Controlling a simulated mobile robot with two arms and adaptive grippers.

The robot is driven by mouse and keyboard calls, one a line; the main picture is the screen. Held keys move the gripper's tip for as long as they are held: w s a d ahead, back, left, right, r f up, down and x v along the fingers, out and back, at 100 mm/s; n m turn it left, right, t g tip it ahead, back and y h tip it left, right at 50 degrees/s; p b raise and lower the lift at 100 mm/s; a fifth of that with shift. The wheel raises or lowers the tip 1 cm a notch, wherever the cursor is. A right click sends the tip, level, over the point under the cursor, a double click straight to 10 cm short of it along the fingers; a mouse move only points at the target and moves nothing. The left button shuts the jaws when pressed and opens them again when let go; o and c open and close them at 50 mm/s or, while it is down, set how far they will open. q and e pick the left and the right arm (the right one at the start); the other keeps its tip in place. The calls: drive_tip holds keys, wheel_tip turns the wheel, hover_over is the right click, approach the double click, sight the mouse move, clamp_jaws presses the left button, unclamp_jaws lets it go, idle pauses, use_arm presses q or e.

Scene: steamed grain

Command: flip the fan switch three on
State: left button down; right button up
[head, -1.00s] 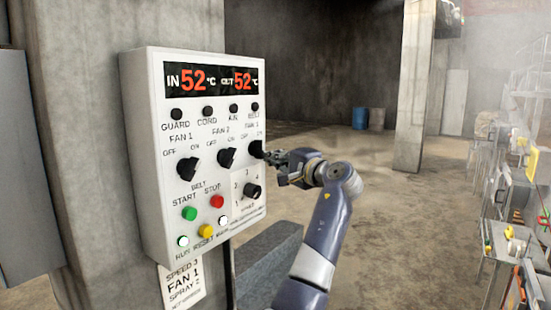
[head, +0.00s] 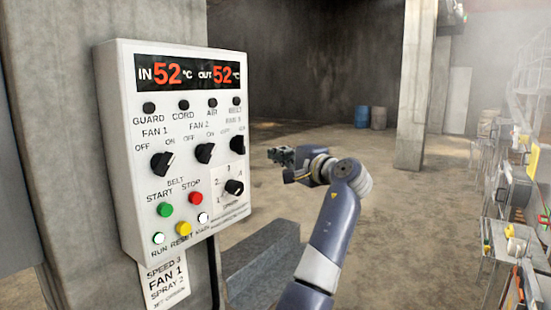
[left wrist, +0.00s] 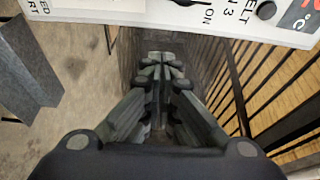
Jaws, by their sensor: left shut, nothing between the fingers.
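The fan 3 switch (head: 237,144) is a black rotary knob at the right end of the knob row on the white control panel (head: 128,200). Its exact pointing direction is hard to tell in the head view. My left gripper (head: 272,155) is shut and empty, to the right of the panel and apart from the knob. In the left wrist view my left gripper (left wrist: 160,60) has its fingertips together over bare background. My right gripper is out of view.
The fan 1 knob (head: 162,163) and fan 2 knob (head: 205,152) sit left of fan 3. A speed dial (head: 234,187) and several push buttons lie below. The panel hangs on a concrete pillar (head: 60,60). Free room lies right of the panel; cluttered benches stand far right.

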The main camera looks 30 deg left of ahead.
use_arm(q)
drive_tip(key=b+v, duration=0.2)
drive_tip(key=v, duration=0.3)
drive_tip(key=s+a+r+m+g+b, duration=0.1)
drive_tip(key=s+m+b, duration=0.2)
drive_tip(key=m, duration=1.4)
drive_tip(key=s+a+r+m+b, duration=0.1)
drive_tip(key=s+m, duration=0.6)
drive_tip(key=m, duration=1.1)
drive_tip(key=r+b, duration=0.1)
drive_tip(key=b, duration=0.1)
drive_tip(key=shift+s+r+g+y+b, duration=0.25)
drive_tip(key=shift+r+g+y+b, duration=0.05)
drive_tip(key=shift+r+g+b, duration=0.1)
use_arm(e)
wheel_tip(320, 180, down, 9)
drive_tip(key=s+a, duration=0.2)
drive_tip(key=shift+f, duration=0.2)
